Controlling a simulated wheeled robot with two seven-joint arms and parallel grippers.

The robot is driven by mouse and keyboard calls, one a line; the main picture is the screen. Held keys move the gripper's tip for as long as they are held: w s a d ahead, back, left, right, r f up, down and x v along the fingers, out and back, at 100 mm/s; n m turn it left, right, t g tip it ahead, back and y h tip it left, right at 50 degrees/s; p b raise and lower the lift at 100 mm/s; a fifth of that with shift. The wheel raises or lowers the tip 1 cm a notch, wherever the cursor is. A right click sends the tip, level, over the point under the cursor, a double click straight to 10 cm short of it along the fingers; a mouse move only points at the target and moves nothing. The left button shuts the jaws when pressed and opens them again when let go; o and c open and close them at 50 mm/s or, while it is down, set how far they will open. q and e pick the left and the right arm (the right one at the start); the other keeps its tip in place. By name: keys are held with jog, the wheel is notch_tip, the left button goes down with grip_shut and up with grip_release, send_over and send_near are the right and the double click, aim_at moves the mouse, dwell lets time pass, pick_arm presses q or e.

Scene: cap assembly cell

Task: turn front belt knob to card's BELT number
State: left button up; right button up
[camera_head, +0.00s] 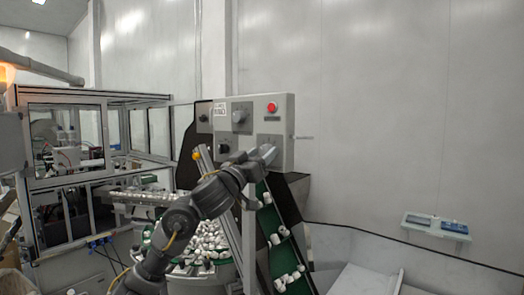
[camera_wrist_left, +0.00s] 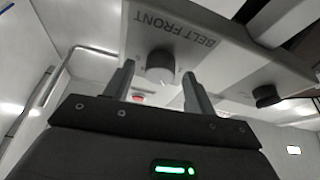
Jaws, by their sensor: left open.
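The grey control box (camera_head: 284,125) stands in the middle of the head view, with several dark knobs on its face. In the left wrist view, a dark round knob (camera_wrist_left: 160,66) sits under the label BELT FRONT (camera_wrist_left: 175,32), which reads upside down. My left gripper (camera_wrist_left: 158,72) is open, its two fingers either side of the knob in the picture; I cannot tell whether they touch it. In the head view my left gripper (camera_head: 266,155) is at the box's lower right and covers that part. A small white label (camera_head: 219,109) is on the box, too small to read.
A red button (camera_head: 271,107) is on the box's upper right. Another dark knob (camera_wrist_left: 266,95) is at right in the wrist view. A green conveyor (camera_head: 280,240) with white caps slopes below the box. A framed machine (camera_head: 75,165) stands left, a small tray (camera_head: 436,227) right.

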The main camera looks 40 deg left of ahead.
pick_arm(q)
jog(key=shift+w, duration=0.2)
pick_arm(e)
jog(key=shift+r, duration=0.1)
pick_arm(q)
jog(key=c, duration=1)
pick_arm(e)
jog(key=shift+a, duration=0.35)
